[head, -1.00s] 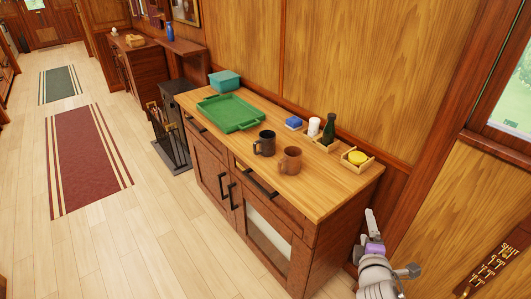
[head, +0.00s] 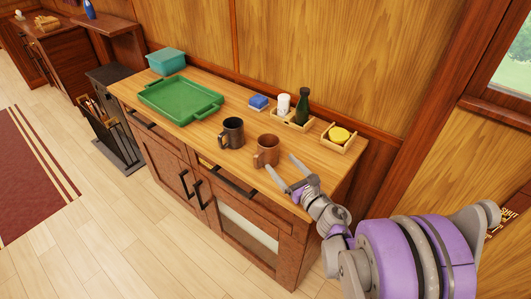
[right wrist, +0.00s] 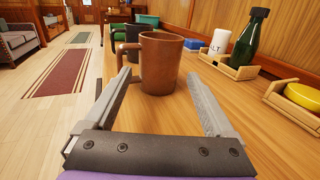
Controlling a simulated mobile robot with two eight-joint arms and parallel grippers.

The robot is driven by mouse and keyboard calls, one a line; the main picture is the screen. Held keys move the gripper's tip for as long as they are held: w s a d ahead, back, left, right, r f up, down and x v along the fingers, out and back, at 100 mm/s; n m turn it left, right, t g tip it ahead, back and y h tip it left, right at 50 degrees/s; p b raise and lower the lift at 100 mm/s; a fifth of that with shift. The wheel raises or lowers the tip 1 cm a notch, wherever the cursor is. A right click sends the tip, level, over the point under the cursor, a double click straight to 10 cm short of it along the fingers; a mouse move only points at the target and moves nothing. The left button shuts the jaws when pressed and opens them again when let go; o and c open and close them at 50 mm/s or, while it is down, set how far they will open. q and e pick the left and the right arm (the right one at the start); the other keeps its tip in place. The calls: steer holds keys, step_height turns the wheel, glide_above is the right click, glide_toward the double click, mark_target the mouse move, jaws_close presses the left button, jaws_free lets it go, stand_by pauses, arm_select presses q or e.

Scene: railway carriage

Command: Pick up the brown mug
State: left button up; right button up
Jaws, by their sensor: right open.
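The brown mug (head: 267,151) stands upright near the front edge of the wooden cabinet top. Its handle points to the left in the right wrist view, where the mug (right wrist: 160,64) is straight ahead. My right gripper (head: 281,166) is open, just to the right of the mug in the head view. In the right wrist view its two fingers (right wrist: 158,90) point at the mug with a gap between them, and nothing is held. The left gripper is not in view.
A black mug (head: 231,133) stands left of the brown mug. A green tray (head: 180,98) and teal box (head: 166,61) are farther left. Behind are a blue-and-white item (head: 258,102), a tray with salt shaker (head: 283,104) and green bottle (head: 303,105), and a yellow item (head: 339,134) in a box.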

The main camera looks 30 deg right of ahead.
mark_target(274, 155)
steer(key=w, duration=0.7)
steer(key=shift+a, duration=0.15)
steer(key=shift+s+r, duration=0.1)
steer(key=c, duration=1.3)
